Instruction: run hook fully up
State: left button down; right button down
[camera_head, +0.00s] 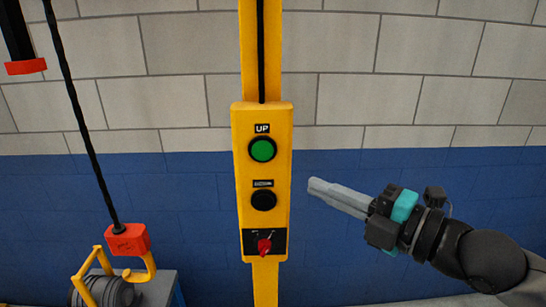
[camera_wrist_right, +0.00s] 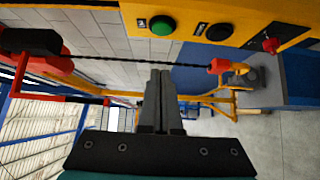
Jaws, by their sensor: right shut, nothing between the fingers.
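A yellow control box (camera_head: 240,180) hangs on a yellow post. It carries a green UP button (camera_head: 262,149), a black button (camera_head: 263,199) below it, and a red rotary switch (camera_head: 264,246) at the bottom. The red hook block (camera_head: 127,240) with its yellow hook (camera_head: 146,270) hangs on a dark cable at lower left. My right gripper (camera_head: 316,186) is shut and empty, a little right of the box, with its tips level with the black button. The right wrist view shows the shut fingers (camera_wrist_right: 158,75) and the green button (camera_wrist_right: 161,26). My left gripper is not visible.
A yellow-handled load with grey discs (camera_head: 108,292) stands on a grey-blue stand below the hook. A red-ended black part (camera_head: 25,67) hangs at upper left. Behind is a grey block wall with a blue lower band.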

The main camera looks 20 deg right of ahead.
jog(key=shift+w, duration=0.15)
jog(key=p, duration=0.1)
send_near(258, 152)
jog(key=shift+s+a+x, duration=0.3)
jog(key=shift+a+x, duration=0.2)
jog(key=shift+x, duration=1.9)
jog(key=shift+w+d+r, duration=0.1)
jog(key=shift+w+d, duration=0.1)
jog(key=shift+w, duration=0.5)
